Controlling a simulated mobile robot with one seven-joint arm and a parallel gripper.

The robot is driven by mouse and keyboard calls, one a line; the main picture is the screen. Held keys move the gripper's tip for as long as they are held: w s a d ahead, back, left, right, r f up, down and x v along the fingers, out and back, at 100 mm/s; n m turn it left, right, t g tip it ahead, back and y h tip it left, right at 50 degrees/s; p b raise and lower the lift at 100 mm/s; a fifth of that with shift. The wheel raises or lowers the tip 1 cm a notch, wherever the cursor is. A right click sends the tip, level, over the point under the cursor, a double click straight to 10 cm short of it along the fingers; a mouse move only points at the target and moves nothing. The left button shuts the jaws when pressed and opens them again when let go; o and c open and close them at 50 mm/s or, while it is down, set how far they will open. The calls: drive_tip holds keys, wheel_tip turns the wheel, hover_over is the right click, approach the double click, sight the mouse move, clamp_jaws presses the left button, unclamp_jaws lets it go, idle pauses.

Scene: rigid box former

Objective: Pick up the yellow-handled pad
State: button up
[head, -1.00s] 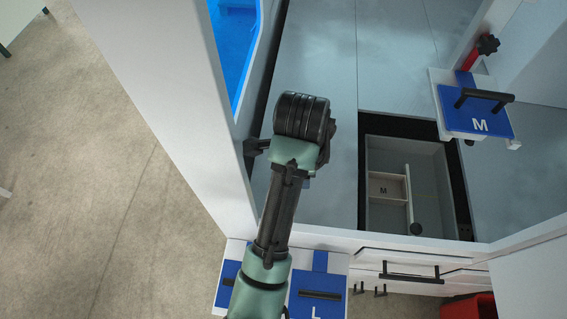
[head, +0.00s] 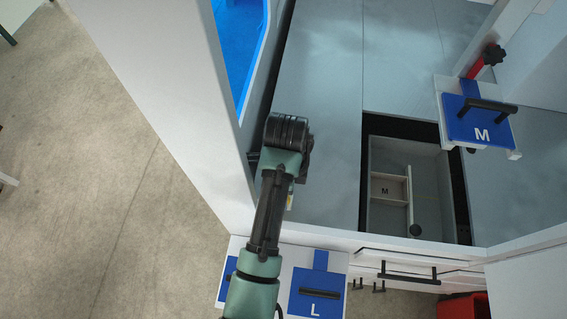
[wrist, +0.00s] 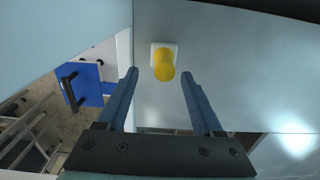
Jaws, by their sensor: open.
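The yellow-handled pad (wrist: 163,64) shows in the wrist view as a round yellow knob on a small white base, on the grey surface. It lies ahead of my gripper (wrist: 159,78), roughly between the lines of its two dark blue fingers. The fingers are wide apart with nothing between them, and I see no contact with the knob. In the head view my own wrist and arm hide the fingers. A small pale, yellowish patch shows beside my arm there, too small to identify surely.
A grey-lined recess (head: 385,225) holds a compartment marked M. A blue M plate (head: 478,128) with a black handle stands at right, and a blue L plate (head: 317,285) at the front. A white upright panel (head: 170,85) rises left of my arm. The grey deck behind is clear.

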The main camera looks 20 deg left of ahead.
drive_tip(key=shift+w+a+f+p, duration=0.15)
drive_tip(key=shift+f+p, duration=0.2)
drive_tip(key=shift+f, duration=0.95)
drive_tip(key=shift+a+f+p, duration=0.15)
drive_tip(key=shift+f+p, duration=0.2)
drive_tip(key=shift+f, duration=0.95)
clamp_jaws()
